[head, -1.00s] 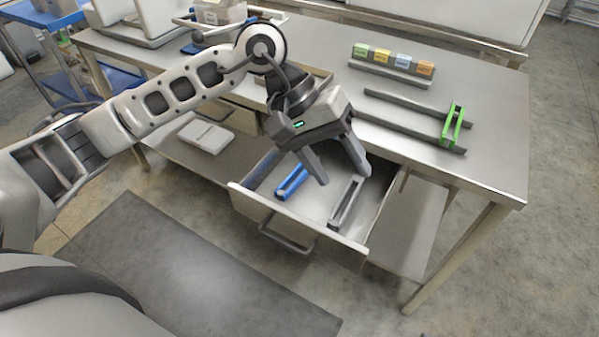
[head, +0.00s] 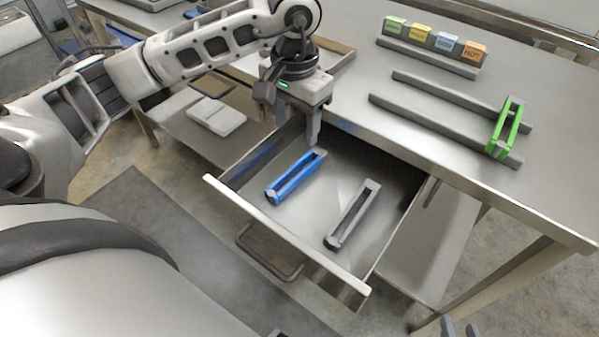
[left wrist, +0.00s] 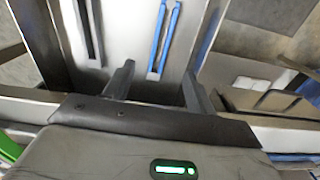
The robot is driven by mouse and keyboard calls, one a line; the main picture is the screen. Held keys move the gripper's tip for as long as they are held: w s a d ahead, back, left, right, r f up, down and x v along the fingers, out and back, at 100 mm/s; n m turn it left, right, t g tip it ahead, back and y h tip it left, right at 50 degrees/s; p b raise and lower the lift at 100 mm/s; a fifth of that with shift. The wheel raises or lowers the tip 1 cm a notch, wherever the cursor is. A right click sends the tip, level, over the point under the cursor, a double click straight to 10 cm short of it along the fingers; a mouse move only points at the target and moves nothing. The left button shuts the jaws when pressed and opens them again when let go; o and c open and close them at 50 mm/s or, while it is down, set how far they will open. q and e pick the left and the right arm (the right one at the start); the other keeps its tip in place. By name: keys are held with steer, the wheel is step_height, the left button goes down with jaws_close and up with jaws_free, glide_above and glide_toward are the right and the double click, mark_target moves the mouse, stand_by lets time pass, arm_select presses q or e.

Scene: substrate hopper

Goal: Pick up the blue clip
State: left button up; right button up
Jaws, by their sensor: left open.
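The blue clip (head: 291,183) lies in the open drawer (head: 285,238), in its left part, as a long narrow frame. In the left wrist view the blue clip (left wrist: 173,40) shows beyond the fingers, between their lines. My left gripper (head: 299,125) is open and empty over the back of the drawer, near the table edge. Its fingers (left wrist: 158,88) are apart from the clip. Two grey tips at the bottom edge of the head view look like my right gripper (head: 460,328); most of it is cut off.
A grey clip (head: 362,212) lies in the drawer, right of the blue one. On the table are two dark rails (head: 440,128) with a green clip (head: 515,127) across them, and a row of coloured labelled blocks (head: 447,43). The drawer floor between the clips is clear.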

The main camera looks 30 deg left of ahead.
mark_target(296, 167)
arm_select(q)
step_height(296, 167, down, 13)
steer(key=shift+w+a+r+p, duration=0.1)
steer(key=shift+w+r+p, duration=0.1)
steer(key=shift+p, duration=0.2)
steer(key=c, duration=1.1)
